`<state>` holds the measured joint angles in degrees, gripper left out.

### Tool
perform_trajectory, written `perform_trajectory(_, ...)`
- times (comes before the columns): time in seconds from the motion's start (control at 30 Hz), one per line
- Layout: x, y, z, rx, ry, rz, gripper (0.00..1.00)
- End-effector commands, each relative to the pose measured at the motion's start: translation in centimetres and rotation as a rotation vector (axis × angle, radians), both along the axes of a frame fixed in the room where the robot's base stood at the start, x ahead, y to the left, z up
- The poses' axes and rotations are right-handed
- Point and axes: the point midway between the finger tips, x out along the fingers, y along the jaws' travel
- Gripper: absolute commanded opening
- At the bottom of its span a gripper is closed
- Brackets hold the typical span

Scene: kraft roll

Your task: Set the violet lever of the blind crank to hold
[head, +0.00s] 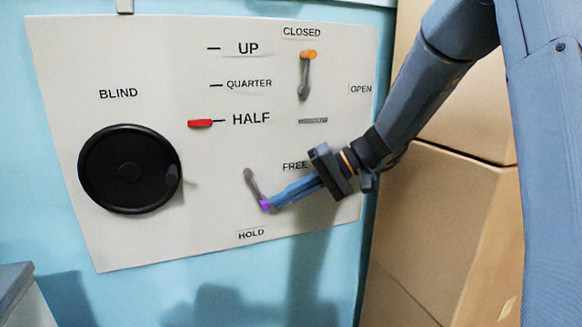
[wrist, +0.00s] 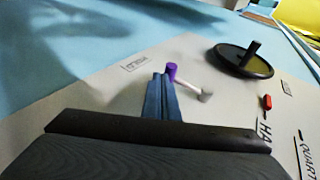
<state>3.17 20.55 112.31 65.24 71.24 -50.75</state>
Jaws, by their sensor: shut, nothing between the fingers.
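The violet lever (head: 256,189) is on the pale panel, with a grey arm and a violet knob at its end. It points down and slightly right from its pivot, closer to the HOLD label (head: 251,234) below than to the FREE label (head: 295,166) at upper right. My gripper (head: 273,205) is shut and empty, its blue fingertips right beside the knob on its right. In the wrist view, the violet knob (wrist: 172,71) stands just beside my fingertips (wrist: 160,80); they look to be touching it, but I cannot be sure.
A black round blind crank (head: 125,168) is at left on the panel. A red marker (head: 200,123) sits at HALF. An orange-tipped lever (head: 306,72) points up at CLOSED. Cardboard boxes (head: 440,230) stand at right.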

Motion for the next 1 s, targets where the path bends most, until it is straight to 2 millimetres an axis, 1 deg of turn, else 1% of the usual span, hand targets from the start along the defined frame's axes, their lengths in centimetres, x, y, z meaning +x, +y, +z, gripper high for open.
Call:
perform_trajectory(0.03,0.0,0.3,-0.7,0.009,0.001,0.0,0.0)
perform_trajectory(0.17,-0.2,0.9,-1.3,0.006,0.001,0.0,0.0)
perform_trajectory(0.27,-0.3,1.2,-1.9,0.08,0.03,-0.003,0.0)
perform_trajectory(0.37,-0.5,1.7,-2.1,0.139,0.048,-0.002,0.0)
perform_trajectory(0.67,-0.8,2.4,-2.4,0.131,0.043,-0.002,0.0)
perform_trajectory(1.0,-0.9,2.6,-2.4,0.13,0.043,-0.002,0.0)
